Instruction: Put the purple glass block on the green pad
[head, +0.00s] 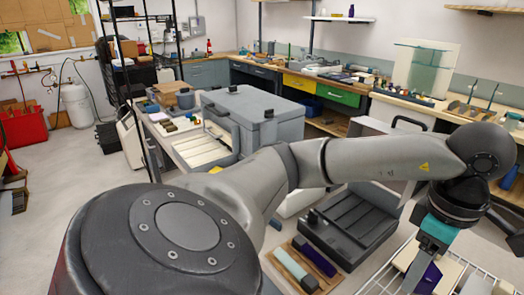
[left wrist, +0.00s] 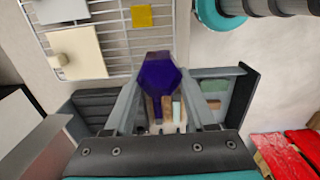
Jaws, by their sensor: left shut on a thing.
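My left gripper (left wrist: 158,98) is shut on a dark purple glass block (left wrist: 160,72), which sits between its two fingertips in the left wrist view. In the head view, the purple block (head: 430,276) shows below my left gripper (head: 424,264), at the lower right, above or beside a wire rack. The arm hides part of that area. A dull green patch (left wrist: 214,87) lies in a grey tray right of the fingers in the left wrist view; I cannot tell for sure that it is the green pad. My right gripper is not in view.
The wire rack (left wrist: 112,36) holds a cream plate (left wrist: 82,53) and a yellow block (left wrist: 141,16). A black grooved tray (head: 345,228) stands beside a wooden board with a pale green rod (head: 296,271) and a purple rod (head: 315,257). A grey cooler (head: 254,112) stands behind my arm.

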